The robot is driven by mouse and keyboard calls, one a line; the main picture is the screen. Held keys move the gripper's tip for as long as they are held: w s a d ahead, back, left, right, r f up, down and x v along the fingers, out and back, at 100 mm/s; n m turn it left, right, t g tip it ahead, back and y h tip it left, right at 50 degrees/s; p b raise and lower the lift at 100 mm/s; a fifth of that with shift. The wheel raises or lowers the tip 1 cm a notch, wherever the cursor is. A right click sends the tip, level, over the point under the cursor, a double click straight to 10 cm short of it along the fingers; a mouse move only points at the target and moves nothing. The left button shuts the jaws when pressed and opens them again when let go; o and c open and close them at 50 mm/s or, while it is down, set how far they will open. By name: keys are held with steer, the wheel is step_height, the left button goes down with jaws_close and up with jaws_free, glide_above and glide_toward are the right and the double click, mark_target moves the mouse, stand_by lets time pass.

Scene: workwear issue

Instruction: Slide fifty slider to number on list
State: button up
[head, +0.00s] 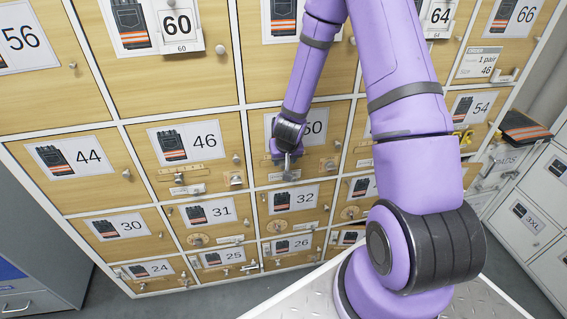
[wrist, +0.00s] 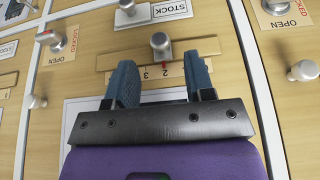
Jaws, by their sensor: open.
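The fifty door (head: 318,128) is behind my arm in the head view, with part of its label hidden. In the wrist view a wooden slider strip (wrist: 212,46) carries numbers; I can read 2 and 3, and my fingers cover others. The slider's metal knob (wrist: 160,42) stands on the strip, its red pointer at the 2. My gripper (wrist: 160,65) is open. Its two blue fingers are at the strip, one left and one right of the knob's line, with the knob just beyond their tips. Contact with the knob cannot be told. My gripper also shows in the head view (head: 287,168).
A STOCK label (wrist: 195,10) and a small metal fitting (wrist: 128,7) are above the strip. Other knobs (wrist: 303,70) stand on neighbouring doors. A card reading 1 pair 46 (head: 479,63) hangs at the upper right. Numbered doors surround my arm, including 46 (head: 188,143).

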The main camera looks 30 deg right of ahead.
steer(key=d+v, duration=0.1)
steer(key=v, duration=0.5)
steer(key=shift+a+r, duration=0.3)
steer(key=shift+a, duration=0.25)
steer(key=shift+s, duration=0.1)
steer(key=s+a+r+n+t+y, duration=0.15)
steer(key=a+r, duration=0.25)
steer(key=r, duration=0.6)
steer(key=s+a+r+n+y, duration=0.1)
steer(key=s+a+r, duration=0.2)
steer(key=r, duration=0.8)
steer(key=s+r, duration=0.6)
steer(key=s, duration=0.4)
steer(key=s+r+n, duration=0.1)
steer(key=s+r, duration=0.6)
steer(key=s, duration=0.4)
steer(key=shift+s+a+g+h, duration=0.25)
steer(key=shift+g+h, duration=0.1)
steer(key=shift+h, duration=0.1)
steer(key=shift+w+r+n, duration=0.1)
steer(key=shift+r+n, duration=0.05)
steer(key=shift+n, duration=0.1)
